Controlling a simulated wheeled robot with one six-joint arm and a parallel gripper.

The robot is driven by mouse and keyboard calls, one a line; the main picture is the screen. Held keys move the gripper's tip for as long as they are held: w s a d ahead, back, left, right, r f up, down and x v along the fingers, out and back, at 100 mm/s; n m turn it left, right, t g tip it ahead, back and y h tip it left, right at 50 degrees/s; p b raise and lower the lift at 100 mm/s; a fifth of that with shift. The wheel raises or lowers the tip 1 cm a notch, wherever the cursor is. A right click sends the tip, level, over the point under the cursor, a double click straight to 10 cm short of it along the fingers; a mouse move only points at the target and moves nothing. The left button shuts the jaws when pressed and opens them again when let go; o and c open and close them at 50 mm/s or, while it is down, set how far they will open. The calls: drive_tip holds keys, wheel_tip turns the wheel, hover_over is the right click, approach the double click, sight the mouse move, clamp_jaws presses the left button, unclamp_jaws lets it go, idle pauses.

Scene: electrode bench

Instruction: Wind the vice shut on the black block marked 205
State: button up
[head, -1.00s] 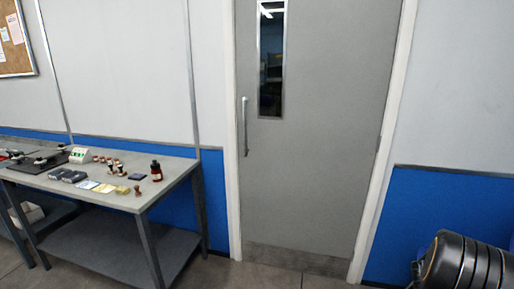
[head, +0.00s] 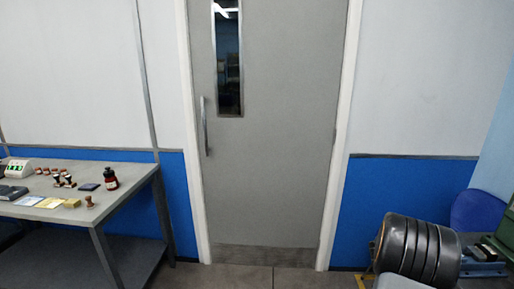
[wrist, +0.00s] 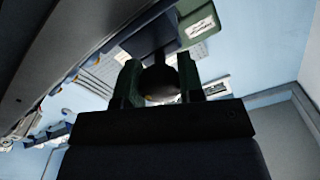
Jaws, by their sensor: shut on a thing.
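In the wrist view my gripper (wrist: 160,84) is shut on a dark rounded thing (wrist: 160,82), with one finger on each side. A short dark neck joins it to a blue-grey body above; I cannot tell whether this is the vice's handle. A green body with a white label (wrist: 198,24) is beside it. In the head view a blue metal thing (head: 484,267) and a green thing (head: 498,244) show at the right edge, partly cut off; they may be the vice. I cannot make out the black block marked 205.
A grey closed door (head: 265,150) is in the middle. The floor before it is clear. A blue seat-like shape (head: 476,212) is at the right.

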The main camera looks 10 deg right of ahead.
drive_tip(key=shift+f+m+b, duration=0.1)
drive_tip(key=shift+m+b, duration=1.2)
drive_tip(key=shift+b, duration=0.45)
drive_tip(key=o, duration=1)
drive_tip(key=shift+v, duration=3.5)
